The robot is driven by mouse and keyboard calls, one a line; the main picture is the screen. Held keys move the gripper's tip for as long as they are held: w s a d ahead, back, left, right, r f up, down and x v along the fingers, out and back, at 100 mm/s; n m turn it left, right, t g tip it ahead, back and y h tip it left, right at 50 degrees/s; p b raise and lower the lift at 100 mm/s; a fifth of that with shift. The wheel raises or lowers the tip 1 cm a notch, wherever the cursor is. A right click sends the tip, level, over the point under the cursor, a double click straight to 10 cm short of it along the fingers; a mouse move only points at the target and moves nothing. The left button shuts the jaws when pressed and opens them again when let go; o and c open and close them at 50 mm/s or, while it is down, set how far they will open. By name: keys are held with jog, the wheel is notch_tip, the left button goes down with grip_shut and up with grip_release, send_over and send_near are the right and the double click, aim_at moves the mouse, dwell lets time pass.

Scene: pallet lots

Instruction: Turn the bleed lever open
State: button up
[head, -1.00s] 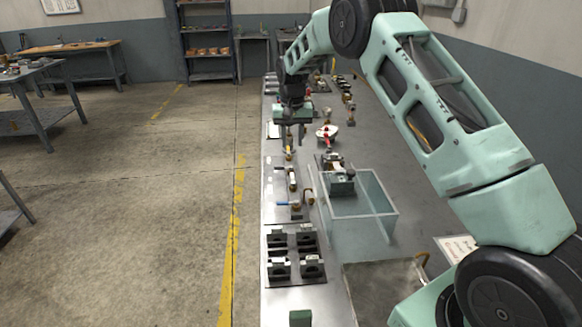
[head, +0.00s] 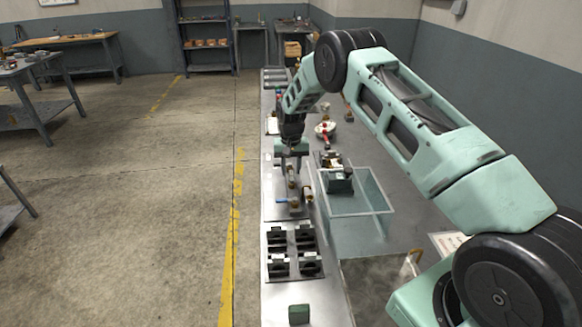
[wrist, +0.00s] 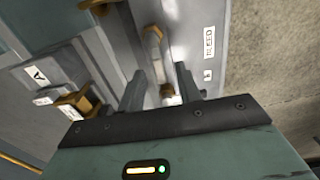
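A panel with a label reading BLEED (wrist: 209,42) shows in the wrist view. A pipe with brass fittings (wrist: 153,38) runs along it, and a lower brass end (wrist: 167,91) lies between my fingertips in the picture. My gripper (wrist: 160,88) is open, with its two fingers apart and nothing clearly held. In the head view my gripper (head: 291,163) is pointing down over the brass valve fittings (head: 293,188) on the bench plate. I cannot make out the bleed lever itself, which my gripper or the fittings may hide.
Several black blocks (head: 279,264) sit on a nearer plate. A brass fitting near a label A (wrist: 78,101) lies left of my fingers. The floor left of the bench is clear.

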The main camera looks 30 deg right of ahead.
grip_shut()
jog(key=shift+a+n+b, duration=0.1)
jog(key=shift+n+b, duration=0.2)
jog(key=shift+b, duration=0.05)
jog(key=n+b, duration=0.1)
jog(key=a+n+b, duration=0.1)
jog(key=shift+w+f+n, duration=0.1)
jog(key=shift+w+n, duration=0.05)
jog(key=shift+n, duration=0.15)
jog(key=n+b, duration=0.1)
jog(key=a+n, duration=0.1)
jog(key=n, duration=0.1)
jog(key=n+b, duration=0.1)
jog(key=shift+a+n+b, duration=0.25)
jog(key=shift+n+b, duration=0.05)
jog(key=shift+b, duration=0.05)
jog(key=n, duration=0.1)
jog(key=a+n, duration=0.1)
jog(key=n, duration=0.1)
jog(key=s+n+b, duration=0.1)
jog(key=n, duration=0.1)
jog(key=shift+a, duration=0.3)
jog(key=n, duration=0.1)
jog(key=s+n, duration=0.1)
jog(key=n, duration=0.1)
jog(key=a+n, duration=0.1)
jog(key=n, duration=0.1)
jog(key=shift+s+r, duration=0.15)
jog(key=shift+r, duration=0.05)
